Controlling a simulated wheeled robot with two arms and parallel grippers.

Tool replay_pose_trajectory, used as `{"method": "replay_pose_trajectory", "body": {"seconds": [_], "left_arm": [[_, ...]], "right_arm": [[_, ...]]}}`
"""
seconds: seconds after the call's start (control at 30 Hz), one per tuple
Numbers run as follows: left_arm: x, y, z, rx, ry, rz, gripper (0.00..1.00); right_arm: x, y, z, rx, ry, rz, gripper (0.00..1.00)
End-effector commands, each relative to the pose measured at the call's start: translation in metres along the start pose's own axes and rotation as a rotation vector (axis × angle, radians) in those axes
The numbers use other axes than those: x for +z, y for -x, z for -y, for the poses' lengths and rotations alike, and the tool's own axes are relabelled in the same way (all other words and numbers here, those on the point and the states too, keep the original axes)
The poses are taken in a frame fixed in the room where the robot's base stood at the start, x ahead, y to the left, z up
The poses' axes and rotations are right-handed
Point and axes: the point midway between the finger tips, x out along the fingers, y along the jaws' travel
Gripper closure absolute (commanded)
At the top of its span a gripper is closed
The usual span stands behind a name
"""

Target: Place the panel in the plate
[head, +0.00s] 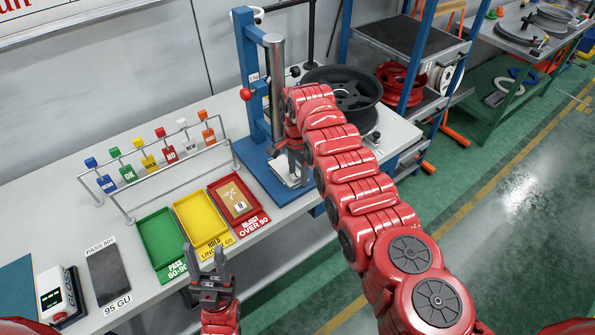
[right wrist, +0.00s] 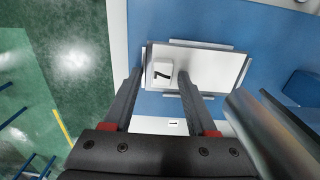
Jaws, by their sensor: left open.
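In the head view the white piece (head: 284,172) shows on the blue stand's base, partly hidden by my right gripper. My right gripper (right wrist: 160,72) is open above it, fingers apart around the end with the 7; contact cannot be told. My left gripper (head: 204,247) is open and empty in front of the bench edge, near the green tray.
Green (head: 160,240), yellow (head: 203,218) and red (head: 238,199) trays stand on the bench; the red one holds a tan panel. A rack with coloured tags (head: 160,170) is behind. The blue stand's steel column (head: 276,70) rises beside my right gripper. A dark wheel (head: 343,92) stands rightward.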

Motion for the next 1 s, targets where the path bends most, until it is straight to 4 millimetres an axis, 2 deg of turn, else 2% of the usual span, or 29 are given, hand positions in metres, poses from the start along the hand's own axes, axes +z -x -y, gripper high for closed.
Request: {"method": "replay_pose_trajectory", "body": {"seconds": [0.27, 0.37, 0.47, 0.6, 0.93, 1.0], "left_arm": [[0.000, -0.001, 0.000, 0.000, 0.000, 0.000, 0.50], [-0.001, -0.007, 0.000, 0.000, 0.000, 0.000, 0.50], [0.000, 0.001, 0.000, 0.000, 0.000, 0.000, 0.50], [0.002, 0.009, 0.000, 0.000, 0.000, 0.000, 0.50], [0.005, 0.028, -0.001, 0.000, 0.000, 0.000, 0.50], [0.004, 0.021, -0.001, 0.000, 0.000, 0.000, 0.50]], "right_arm": [[0.001, 0.001, 0.000, 0.000, 0.002, 0.001, 0.41], [0.001, 0.008, 0.000, 0.000, 0.001, 0.001, 0.41], [0.000, 0.013, 0.002, -0.003, 0.001, 0.000, 0.41], [0.000, 0.031, 0.001, -0.004, 0.000, -0.001, 0.41], [0.001, 0.097, 0.001, -0.004, 0.003, 0.000, 0.41], [0.001, 0.107, 0.001, 0.001, 0.001, -0.002, 0.41]]}}
